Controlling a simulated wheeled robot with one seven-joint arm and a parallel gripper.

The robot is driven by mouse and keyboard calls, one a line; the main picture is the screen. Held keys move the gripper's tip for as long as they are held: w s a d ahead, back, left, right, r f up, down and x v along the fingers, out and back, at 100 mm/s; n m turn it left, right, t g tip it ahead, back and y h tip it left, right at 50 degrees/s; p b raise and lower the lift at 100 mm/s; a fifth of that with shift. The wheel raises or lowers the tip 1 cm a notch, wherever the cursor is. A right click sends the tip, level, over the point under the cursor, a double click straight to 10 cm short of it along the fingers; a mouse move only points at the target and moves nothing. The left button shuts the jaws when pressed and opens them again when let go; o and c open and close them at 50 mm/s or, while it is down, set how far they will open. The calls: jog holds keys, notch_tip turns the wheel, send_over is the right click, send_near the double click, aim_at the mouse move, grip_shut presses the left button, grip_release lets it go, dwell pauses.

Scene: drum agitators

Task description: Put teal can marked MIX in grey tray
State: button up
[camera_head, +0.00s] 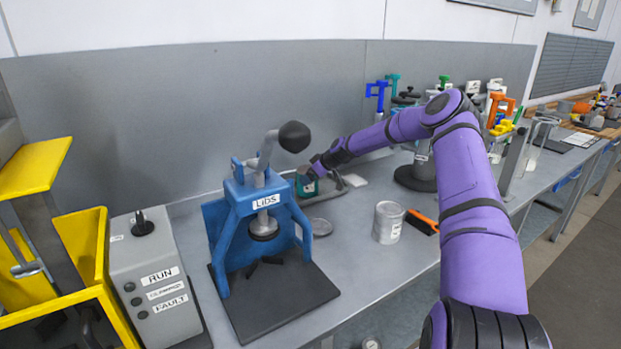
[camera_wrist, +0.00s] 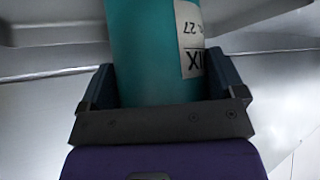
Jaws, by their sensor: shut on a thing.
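The teal can (camera_head: 306,187) is in my gripper (camera_head: 313,170), near the back of the bench, just right of the blue press. In the wrist view the can (camera_wrist: 150,50) stands between the two fingers of my gripper (camera_wrist: 162,85), which are shut on its sides. Its white label shows the end of "MIX" upside down. The grey tray (camera_head: 334,190) lies at the can, partly hidden by it and by my arm. A grey raised edge, apparently the tray (camera_wrist: 50,36), shows behind the can. I cannot tell whether the can touches the tray floor.
The blue press (camera_head: 265,200) labelled LIDS stands close on the left. Clamps stand behind my arm.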

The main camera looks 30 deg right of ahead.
jog(key=shift+f, duration=0.2)
jog(key=shift+f, duration=0.1)
jog(key=o, duration=1)
jog(key=shift+c, duration=0.2)
jog(key=v, duration=1.2)
